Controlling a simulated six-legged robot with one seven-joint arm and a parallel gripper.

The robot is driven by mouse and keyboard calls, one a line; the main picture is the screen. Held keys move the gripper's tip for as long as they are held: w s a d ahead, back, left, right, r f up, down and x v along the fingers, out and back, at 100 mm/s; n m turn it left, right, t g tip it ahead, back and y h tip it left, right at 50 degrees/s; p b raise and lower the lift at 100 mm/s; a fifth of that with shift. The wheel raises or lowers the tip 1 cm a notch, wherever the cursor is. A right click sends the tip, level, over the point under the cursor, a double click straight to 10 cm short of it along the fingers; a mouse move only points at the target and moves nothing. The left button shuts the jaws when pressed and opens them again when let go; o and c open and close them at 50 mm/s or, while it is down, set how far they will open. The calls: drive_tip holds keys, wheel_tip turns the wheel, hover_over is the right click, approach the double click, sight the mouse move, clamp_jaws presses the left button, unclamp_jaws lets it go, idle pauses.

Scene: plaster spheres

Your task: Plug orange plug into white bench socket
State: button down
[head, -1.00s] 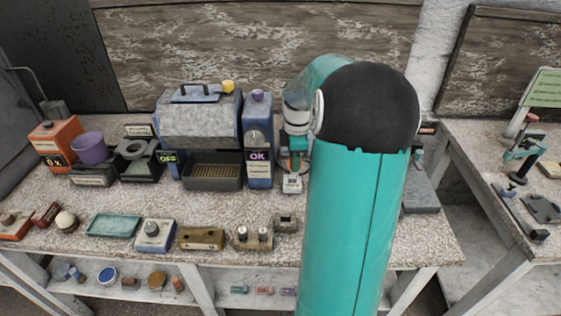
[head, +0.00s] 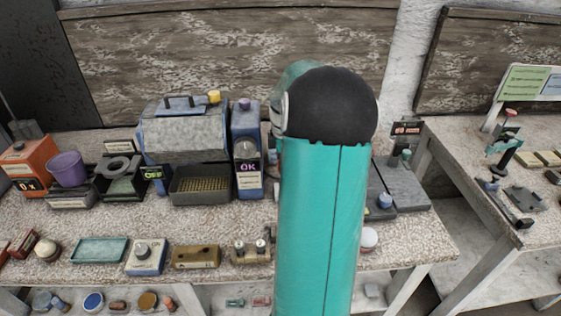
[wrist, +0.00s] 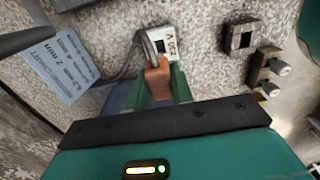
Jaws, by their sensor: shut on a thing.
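In the wrist view my gripper (wrist: 160,90) is shut on the orange plug (wrist: 158,82), which sits between its green fingers. A grey cable (wrist: 150,46) curves from the plug. The white bench socket (wrist: 164,40), marked 220 V, lies on the speckled bench just beyond the plug's far end. The plug and cable partly overlap the socket in this view, and I cannot tell whether they touch. In the head view my teal arm hides the gripper, the plug and most or all of the socket.
A grey block with a dark opening (wrist: 241,36) and a brass block with two knobs (wrist: 268,72) stand right of the socket in the wrist view. A printed card (wrist: 58,62) lies left. In the head view, a blue OK unit (head: 247,150) and metal tray (head: 202,185) stand left of my arm.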

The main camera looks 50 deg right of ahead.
drive_tip(key=shift+s+f, duration=0.15)
drive_tip(key=shift+f, duration=2.25)
drive_tip(key=shift+f, duration=1.55)
drive_tip(key=c, duration=1.1)
unclamp_jaws()
drive_tip(key=shift+c, duration=0.2)
drive_tip(key=shift+r, duration=2)
